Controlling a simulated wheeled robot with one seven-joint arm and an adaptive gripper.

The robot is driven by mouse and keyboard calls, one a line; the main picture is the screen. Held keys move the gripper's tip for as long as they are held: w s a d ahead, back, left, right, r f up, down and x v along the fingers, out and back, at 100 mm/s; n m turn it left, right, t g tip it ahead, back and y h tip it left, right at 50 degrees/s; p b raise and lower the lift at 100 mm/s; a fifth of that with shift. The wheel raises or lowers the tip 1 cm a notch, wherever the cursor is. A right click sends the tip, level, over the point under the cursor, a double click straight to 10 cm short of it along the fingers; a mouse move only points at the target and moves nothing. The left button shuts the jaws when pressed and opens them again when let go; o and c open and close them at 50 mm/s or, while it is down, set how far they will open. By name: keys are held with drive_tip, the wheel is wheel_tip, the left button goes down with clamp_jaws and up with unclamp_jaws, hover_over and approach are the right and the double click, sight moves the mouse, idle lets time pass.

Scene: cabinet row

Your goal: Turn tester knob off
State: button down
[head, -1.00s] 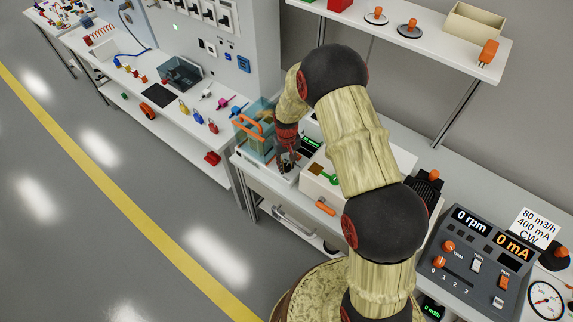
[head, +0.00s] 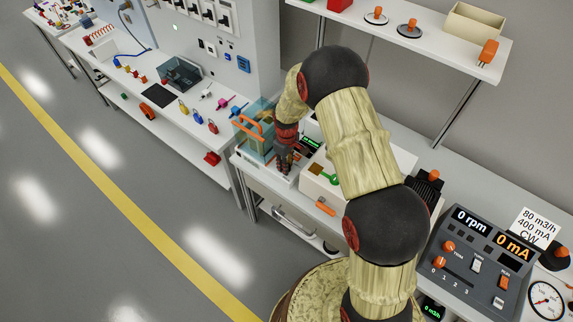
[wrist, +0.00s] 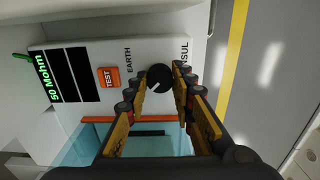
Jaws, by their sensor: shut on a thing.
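The tester (wrist: 90,45) is a white panel in the wrist view, with a green "50 Mohm" display (wrist: 55,77), an orange TEST button (wrist: 108,77) and the labels EARTH and INSUL. Its round black knob (wrist: 160,77) sits between the two labels, with a small light mark on its lower left edge. My gripper (wrist: 163,84) is shut on the knob, one finger on each side. In the head view my gripper (head: 284,167) points down at the tester on the bench; the knob is hidden there.
A clear blue-tinted box with an orange handle (head: 247,128) stands left of my gripper, close by. A control panel (head: 473,258) reading 0 rpm and 0 mA is at lower right. The floor at left is clear.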

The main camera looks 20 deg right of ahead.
drive_tip(key=shift+w, duration=0.1)
idle(0.3)
drive_tip(key=c, duration=1.6)
unclamp_jaws()
drive_tip(key=shift+c, duration=0.2)
drive_tip(key=shift+o, duration=0.7)
drive_tip(key=shift+r, duration=0.15)
wheel_tip(320, 180, up, 12)
